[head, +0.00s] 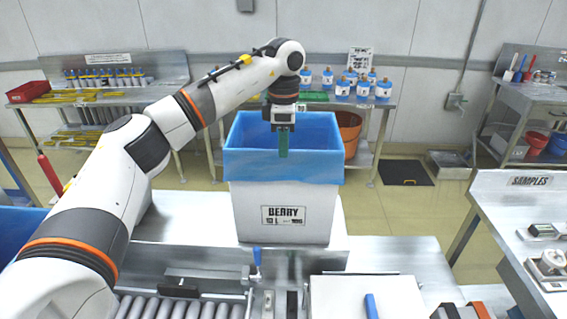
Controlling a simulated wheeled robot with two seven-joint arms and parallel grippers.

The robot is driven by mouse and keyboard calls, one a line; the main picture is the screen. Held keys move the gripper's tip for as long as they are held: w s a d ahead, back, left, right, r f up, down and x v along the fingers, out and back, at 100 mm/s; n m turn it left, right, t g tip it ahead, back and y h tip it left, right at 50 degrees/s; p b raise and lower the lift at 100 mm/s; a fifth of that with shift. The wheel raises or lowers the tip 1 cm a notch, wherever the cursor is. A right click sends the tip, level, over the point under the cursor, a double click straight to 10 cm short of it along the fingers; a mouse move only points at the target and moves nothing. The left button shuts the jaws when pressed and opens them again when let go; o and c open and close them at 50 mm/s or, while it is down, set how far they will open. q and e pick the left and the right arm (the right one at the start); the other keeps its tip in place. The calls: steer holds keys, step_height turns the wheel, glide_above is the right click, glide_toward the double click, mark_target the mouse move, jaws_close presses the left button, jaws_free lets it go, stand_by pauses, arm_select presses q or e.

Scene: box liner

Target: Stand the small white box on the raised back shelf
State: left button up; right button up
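My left gripper (283,153) hangs pointing down over the open top of a white bin lined with blue film (285,205). Its fingers show as one narrow dark green shape in front of the blue liner (245,160), so I cannot tell whether they are open or shut, or hold anything. The bin stands upright on the metal bench and bears a BERRY label. I cannot make out a separate small white box for certain. A white flat-topped block (340,297) is at the front of the bench. I cannot tell which surface is the raised back shelf. My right gripper is not in view.
A roller conveyor (180,306) runs along the front left. A blue-handled tool (371,306) lies on the white block. A SAMPLES bench (520,200) stands right. Bare bench lies left of the bin.

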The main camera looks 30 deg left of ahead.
arm_select(q)
step_height(320, 180, up, 7)
steer(key=shift+r+b, duration=0.1)
steer(key=shift+b, duration=0.55)
